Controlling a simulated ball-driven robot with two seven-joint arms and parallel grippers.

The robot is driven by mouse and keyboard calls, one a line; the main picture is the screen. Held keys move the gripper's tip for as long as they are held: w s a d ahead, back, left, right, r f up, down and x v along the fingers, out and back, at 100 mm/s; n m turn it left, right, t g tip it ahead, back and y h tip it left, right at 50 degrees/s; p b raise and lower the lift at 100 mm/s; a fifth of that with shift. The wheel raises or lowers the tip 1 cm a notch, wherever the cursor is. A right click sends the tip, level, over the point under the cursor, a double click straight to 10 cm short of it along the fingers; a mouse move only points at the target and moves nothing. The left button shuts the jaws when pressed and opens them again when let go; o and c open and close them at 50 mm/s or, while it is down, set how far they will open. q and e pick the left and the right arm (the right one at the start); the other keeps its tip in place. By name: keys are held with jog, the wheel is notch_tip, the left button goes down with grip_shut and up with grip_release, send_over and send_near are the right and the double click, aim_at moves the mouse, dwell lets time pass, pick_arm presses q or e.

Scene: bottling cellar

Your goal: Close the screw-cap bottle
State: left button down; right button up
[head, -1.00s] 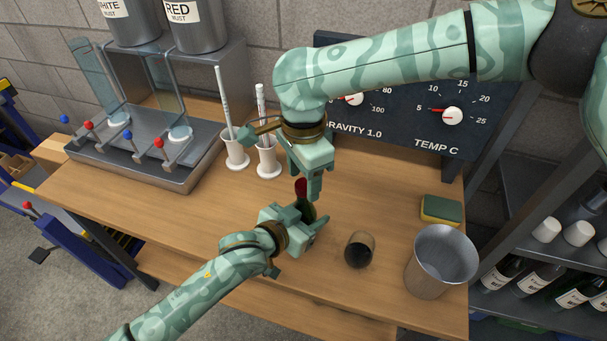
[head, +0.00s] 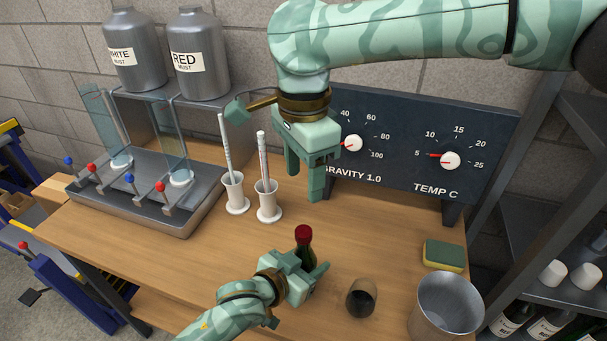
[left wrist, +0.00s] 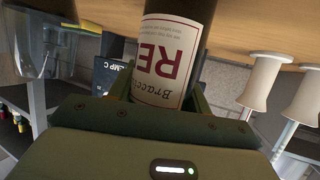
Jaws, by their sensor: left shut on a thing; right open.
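The dark bottle (head: 306,249) stands upright on the bench. A red cap (head: 304,233) sits on its top. My left gripper (head: 308,275) is shut around the bottle's body. In the left wrist view the bottle, with its white and red label (left wrist: 163,62), shows upside down between the fingers. My right gripper (head: 303,182) is open and empty above and behind the bottle, clear of the cap. Whether the cap is screwed tight cannot be told.
A glass with dark liquid (head: 361,297) stands just right of the bottle. A metal bucket (head: 446,308) and a sponge (head: 444,255) are farther right. Two white cylinder stands (head: 236,192) (head: 268,204) are behind left, near the metal filler (head: 150,205). The gauge board (head: 400,140) stands behind.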

pick_arm(q)
jog(key=c, duration=0.6)
grip_release()
jog(key=p+v, duration=0.5)
jog(key=v, duration=1.1)
jog(key=shift+s+a, duration=0.15)
jog(key=shift+f, duration=0.1)
